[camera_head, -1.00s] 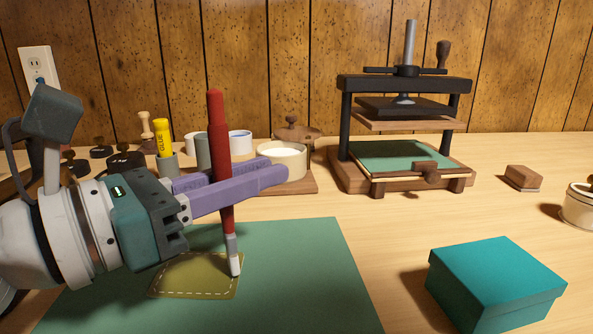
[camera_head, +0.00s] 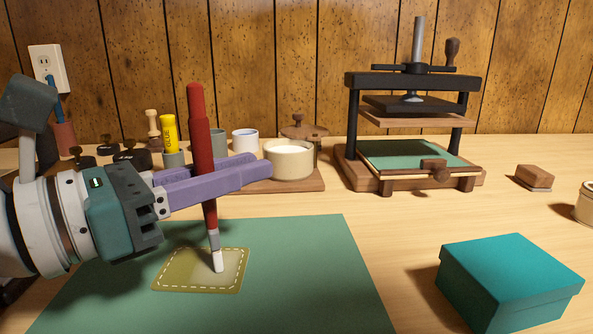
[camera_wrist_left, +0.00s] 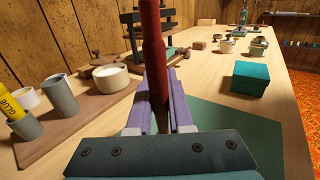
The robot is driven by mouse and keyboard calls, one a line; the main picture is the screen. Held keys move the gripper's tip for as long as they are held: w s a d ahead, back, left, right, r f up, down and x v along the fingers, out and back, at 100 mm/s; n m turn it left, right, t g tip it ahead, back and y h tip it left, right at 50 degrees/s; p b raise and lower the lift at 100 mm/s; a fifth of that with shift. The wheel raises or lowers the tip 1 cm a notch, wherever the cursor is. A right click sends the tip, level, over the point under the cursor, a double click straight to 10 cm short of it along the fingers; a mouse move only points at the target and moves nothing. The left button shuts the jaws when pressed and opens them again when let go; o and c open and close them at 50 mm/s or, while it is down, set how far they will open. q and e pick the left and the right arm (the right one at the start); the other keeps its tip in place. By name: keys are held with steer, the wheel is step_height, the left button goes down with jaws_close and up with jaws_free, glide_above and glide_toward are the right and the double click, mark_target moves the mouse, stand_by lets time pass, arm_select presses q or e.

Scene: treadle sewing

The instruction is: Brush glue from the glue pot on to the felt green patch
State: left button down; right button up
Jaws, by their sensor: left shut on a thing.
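My left gripper (camera_head: 212,181) is shut on a red-handled brush (camera_head: 202,130), which it holds nearly upright with the tip down. The white brush tip (camera_head: 218,261) appears to touch the olive-green felt patch (camera_head: 185,276) near its middle. The patch has a dashed pale stitch line along its edge and a paler smear around the tip. It lies flat on a green mat (camera_head: 330,290). The glue pot, a cream round pot with pale contents (camera_head: 289,160), stands behind the gripper on a wooden board. In the left wrist view the brush (camera_wrist_left: 154,60) stands between the purple fingers.
A dark press (camera_head: 410,120) with a green bed stands at the back. A teal box (camera_head: 510,280) is at the front right. Cups and a yellow glue stick (camera_head: 169,133) stand at the back left. A wooden block (camera_head: 534,177) lies at right.

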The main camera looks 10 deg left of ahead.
arm_select(q)
steer(key=shift+s+a+b, duration=0.15)
steer(key=shift+a+b, duration=0.35)
steer(key=shift+a, duration=0.4)
steer(key=shift+s+a+b, duration=0.15)
steer(key=shift+a+b, duration=0.3)
steer(key=shift+a, duration=0.45)
steer(key=shift+s+a+f+b, duration=0.1)
steer(key=shift+a+f+b, duration=0.05)
steer(key=shift+a+b, duration=0.4)
steer(key=shift+a, duration=0.3)
